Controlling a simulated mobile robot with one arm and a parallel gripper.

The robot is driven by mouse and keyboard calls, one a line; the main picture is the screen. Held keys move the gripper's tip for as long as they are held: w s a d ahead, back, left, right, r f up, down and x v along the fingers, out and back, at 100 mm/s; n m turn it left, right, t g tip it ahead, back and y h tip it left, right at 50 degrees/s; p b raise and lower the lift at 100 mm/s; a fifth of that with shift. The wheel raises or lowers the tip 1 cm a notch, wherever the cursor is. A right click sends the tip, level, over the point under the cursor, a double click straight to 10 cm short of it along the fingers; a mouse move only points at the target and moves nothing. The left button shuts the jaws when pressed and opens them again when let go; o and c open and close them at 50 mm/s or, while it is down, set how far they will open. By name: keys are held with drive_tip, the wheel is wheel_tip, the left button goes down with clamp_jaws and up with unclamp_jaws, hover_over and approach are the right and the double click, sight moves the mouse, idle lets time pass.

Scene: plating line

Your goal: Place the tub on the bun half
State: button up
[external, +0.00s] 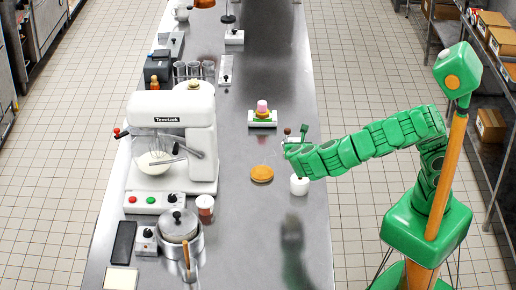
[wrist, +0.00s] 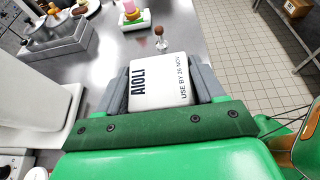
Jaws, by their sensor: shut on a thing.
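The tub is a white block-shaped container with dark lettering reading AIOLI (wrist: 160,84) on its lid. My gripper (wrist: 160,88) is shut on it, with a grey jaw on each side. In the external view my gripper (external: 291,146) is above the right part of the counter, and the tub is small and hard to make out there. The bun half (external: 262,174) is a flat, round, golden-brown piece lying on the counter, nearer the camera and a little left of my gripper. It is apart from the tub. I cannot make out the bun half in the wrist view.
A white lidded pot (external: 299,186) stands right of the bun half. A wooden-knobbed tool (wrist: 161,38) stands just beyond the tub. A pink item on a small stand (external: 262,112) is farther back. The mixer (external: 190,140) fills the left. Bare counter lies in front of the bun half.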

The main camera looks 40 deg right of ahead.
drive_tip(key=w+d+r, duration=0.1)
drive_tip(key=w+d, duration=0.1)
drive_tip(key=d, duration=0.2)
hover_over(262, 170)
drive_tip(key=shift+g, duration=0.3)
drive_tip(key=shift+s+a+f, duration=0.1)
drive_tip(key=shift+f, duration=6.35)
drive_tip(key=shift+f, duration=0.15)
drive_tip(key=o, duration=1.2)
